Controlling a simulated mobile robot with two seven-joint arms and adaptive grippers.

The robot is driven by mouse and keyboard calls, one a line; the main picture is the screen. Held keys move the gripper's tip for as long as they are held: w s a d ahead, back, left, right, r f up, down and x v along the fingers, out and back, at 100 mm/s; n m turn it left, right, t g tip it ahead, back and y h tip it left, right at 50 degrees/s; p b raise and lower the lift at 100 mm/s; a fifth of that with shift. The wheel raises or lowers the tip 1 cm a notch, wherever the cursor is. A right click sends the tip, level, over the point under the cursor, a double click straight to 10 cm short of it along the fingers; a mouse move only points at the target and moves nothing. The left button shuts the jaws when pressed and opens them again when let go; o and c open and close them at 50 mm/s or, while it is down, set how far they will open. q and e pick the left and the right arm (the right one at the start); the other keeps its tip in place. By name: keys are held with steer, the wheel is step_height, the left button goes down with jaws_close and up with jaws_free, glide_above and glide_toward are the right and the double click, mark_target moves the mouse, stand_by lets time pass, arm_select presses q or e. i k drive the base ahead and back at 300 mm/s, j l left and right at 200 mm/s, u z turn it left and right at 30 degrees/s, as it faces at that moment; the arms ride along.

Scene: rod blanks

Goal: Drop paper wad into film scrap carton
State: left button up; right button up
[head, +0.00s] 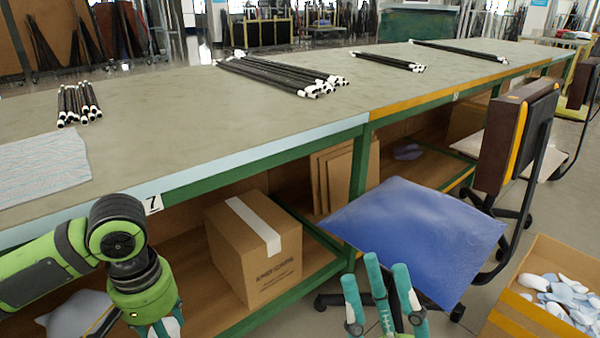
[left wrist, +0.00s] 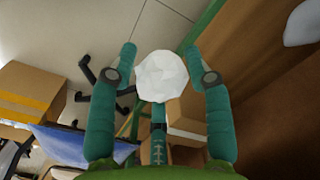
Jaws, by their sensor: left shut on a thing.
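The paper wad is a white, crumpled, faceted ball (left wrist: 161,77), seen in the left wrist view. My left gripper (left wrist: 162,72) is shut on it, with a teal finger on either side. In the head view my left gripper (head: 157,326) is at the bottom left, cut off by the frame edge; the wad does not show there. My right gripper (head: 376,280) is at the bottom middle, its teal fingers apart and nothing visible between them. The film scrap carton (head: 512,318) is an open brown box at the lower right, holding white and pale blue scraps.
A long workbench (head: 200,125) bears bundles of black rods with white ends (head: 280,75). A closed carton (head: 245,250) sits on its lower shelf. A chair with a blue sheet on it (head: 415,235) stands between the bench and the scrap carton.

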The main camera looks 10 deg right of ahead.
mark_target(565, 305)
steer(key=z, duration=1.45)
steer(key=j+z, duration=0.8)
steer(key=k+l, duration=0.05)
